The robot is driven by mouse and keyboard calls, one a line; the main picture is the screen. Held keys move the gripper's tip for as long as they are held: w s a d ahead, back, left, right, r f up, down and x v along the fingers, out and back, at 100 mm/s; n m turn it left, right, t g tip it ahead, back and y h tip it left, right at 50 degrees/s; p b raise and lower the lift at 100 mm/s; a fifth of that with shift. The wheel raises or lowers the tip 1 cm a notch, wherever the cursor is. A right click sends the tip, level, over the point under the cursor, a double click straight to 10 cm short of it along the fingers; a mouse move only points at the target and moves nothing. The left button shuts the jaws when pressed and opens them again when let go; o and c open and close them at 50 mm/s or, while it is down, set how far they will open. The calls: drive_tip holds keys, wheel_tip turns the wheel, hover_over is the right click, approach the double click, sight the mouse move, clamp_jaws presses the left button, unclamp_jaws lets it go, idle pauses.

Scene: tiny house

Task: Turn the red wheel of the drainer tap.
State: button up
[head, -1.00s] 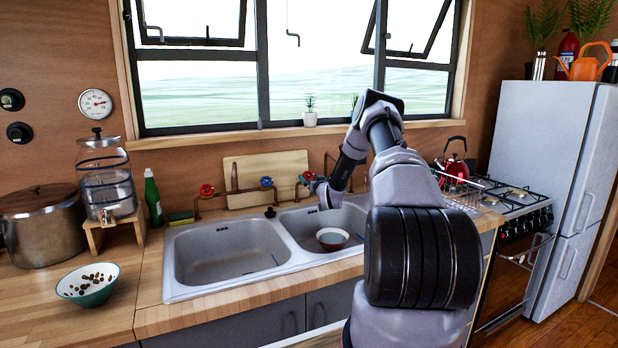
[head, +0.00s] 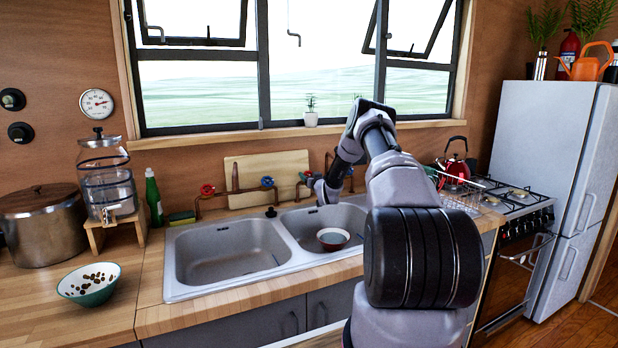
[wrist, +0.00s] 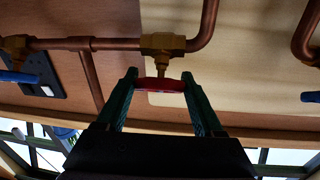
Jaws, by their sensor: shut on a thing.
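The red wheel (wrist: 160,85) sits below a brass valve (wrist: 162,45) on the copper piping in the wrist view. My gripper (wrist: 159,88) has one finger on each side of the red wheel and is shut on its rim. In the head view my gripper (head: 312,182) is at the taps behind the right sink basin, and it hides most of this wheel. A blue wheel (wrist: 14,77) is at the left of the wrist view.
Another tap has a red wheel (head: 207,190) and a blue wheel (head: 268,182) behind the left basin. A bowl (head: 333,239) is in the right basin (head: 300,228). A cutting board (head: 292,160) leans on the wall. A dish rack (head: 460,195) stands at the right.

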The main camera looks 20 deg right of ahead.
drive_tip(key=shift+n+y, duration=1.4)
drive_tip(key=shift+n, duration=0.1)
drive_tip(key=o, duration=1.4)
drive_tip(key=s, duration=1)
drive_tip(key=shift+s+d, duration=0.3)
drive_tip(key=shift+s, duration=0.1)
